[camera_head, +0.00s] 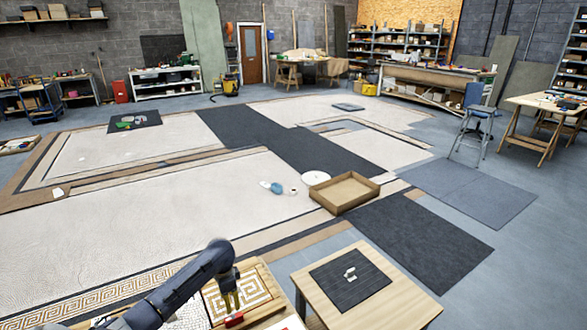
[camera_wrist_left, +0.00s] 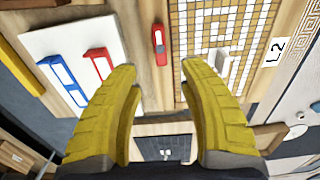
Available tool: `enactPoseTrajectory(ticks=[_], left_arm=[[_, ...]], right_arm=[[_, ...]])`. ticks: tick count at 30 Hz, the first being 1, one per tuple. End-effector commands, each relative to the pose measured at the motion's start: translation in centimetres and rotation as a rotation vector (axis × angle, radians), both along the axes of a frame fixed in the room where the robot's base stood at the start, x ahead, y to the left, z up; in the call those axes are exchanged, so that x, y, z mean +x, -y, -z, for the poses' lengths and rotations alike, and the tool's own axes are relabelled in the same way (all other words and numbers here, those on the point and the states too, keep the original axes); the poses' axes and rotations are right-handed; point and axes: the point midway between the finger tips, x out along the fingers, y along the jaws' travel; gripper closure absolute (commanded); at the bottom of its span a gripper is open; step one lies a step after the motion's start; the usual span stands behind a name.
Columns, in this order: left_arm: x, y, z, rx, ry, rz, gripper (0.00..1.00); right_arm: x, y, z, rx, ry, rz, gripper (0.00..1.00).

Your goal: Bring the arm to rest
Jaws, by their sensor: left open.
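My left arm reaches in from the lower left in the head view. Its gripper (camera_head: 231,299) points down over a worktable with a tan-and-white key-pattern mosaic panel (camera_head: 262,290). In the left wrist view the yellow fingers of the gripper (camera_wrist_left: 160,78) are spread wide with nothing between them. The mosaic panel (camera_wrist_left: 200,35) lies beyond the fingers, and a small white piece (camera_wrist_left: 222,62) on it shows by the right fingertip. A red tool (camera_wrist_left: 160,45) lies on the wood beside the panel. My right gripper is in neither view.
A white board (camera_wrist_left: 65,40) holds a blue-framed piece (camera_wrist_left: 62,80) and a red-framed piece (camera_wrist_left: 98,65). A label "L2" (camera_wrist_left: 275,51) is right of the panel. A second table (camera_head: 400,300) bears a dark mat (camera_head: 335,293) with small white pieces (camera_head: 350,273). A shallow box (camera_head: 345,194) stands on the floor.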

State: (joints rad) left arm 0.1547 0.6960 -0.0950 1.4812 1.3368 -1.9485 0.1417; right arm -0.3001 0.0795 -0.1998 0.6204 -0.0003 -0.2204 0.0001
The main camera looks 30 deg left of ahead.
Motion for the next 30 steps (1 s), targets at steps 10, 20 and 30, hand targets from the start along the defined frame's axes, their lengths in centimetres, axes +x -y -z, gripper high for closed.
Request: enactPoseTrajectory(ticks=[10,20,30], left_arm=[[0.0,0.1,4.7,-0.003,-0.001,-0.003,0.58],[0.0,0.0,9.3,-0.002,-0.001,-0.002,0.58],[0.1,0.0,11.4,0.000,0.001,0.000,0.58]], right_arm=[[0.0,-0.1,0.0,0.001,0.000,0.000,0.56],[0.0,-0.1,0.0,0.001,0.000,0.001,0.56],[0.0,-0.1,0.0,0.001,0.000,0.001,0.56]])
